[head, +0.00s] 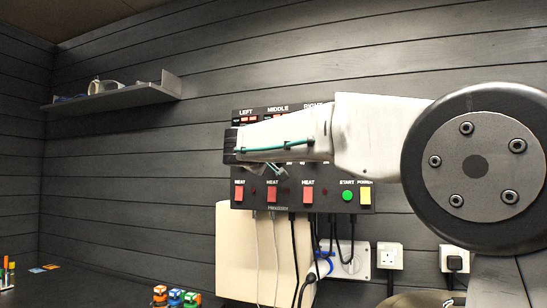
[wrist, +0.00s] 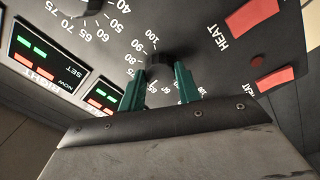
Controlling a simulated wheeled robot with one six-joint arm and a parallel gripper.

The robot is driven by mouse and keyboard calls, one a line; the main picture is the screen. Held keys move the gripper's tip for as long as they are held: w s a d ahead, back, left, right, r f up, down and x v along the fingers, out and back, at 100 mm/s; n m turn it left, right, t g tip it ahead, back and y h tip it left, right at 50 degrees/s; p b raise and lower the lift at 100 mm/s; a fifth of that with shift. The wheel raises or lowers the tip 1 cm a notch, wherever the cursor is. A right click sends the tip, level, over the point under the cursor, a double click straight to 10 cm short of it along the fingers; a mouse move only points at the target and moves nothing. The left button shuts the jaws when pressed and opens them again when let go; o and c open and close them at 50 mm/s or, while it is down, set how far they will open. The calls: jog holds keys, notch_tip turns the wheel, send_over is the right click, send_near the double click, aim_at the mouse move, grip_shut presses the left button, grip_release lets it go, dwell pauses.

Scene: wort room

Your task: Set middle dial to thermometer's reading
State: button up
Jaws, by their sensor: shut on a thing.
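The dark control panel (head: 300,200) is on the wall in the head view, with LEFT, MIDDLE and RIGHT labels along its top. My gripper (head: 270,170) reaches the middle column, and my arm covers most of the dials. In the wrist view, the teal fingers of my gripper (wrist: 160,88) are shut on a dark dial knob (wrist: 160,63), which looks like the middle dial. Its scale shows numbers up to 100. The right dial (wrist: 90,6) is partly seen at the top edge. Digits on the displays (wrist: 103,95) are too small to read. I cannot make out a thermometer.
Red HEAT switches (head: 272,194), a green START button (head: 347,195) and a yellow POWER switch (head: 365,195) line the panel's bottom. Cables hang below, near wall sockets (head: 390,256). A shelf (head: 115,97) with small items is at left. Coloured objects (head: 175,297) stand below.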

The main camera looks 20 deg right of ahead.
dwell(0.3)
jog(key=o, duration=1)
jog(key=v, duration=0.8)
jog(key=shift+w, duration=0.1)
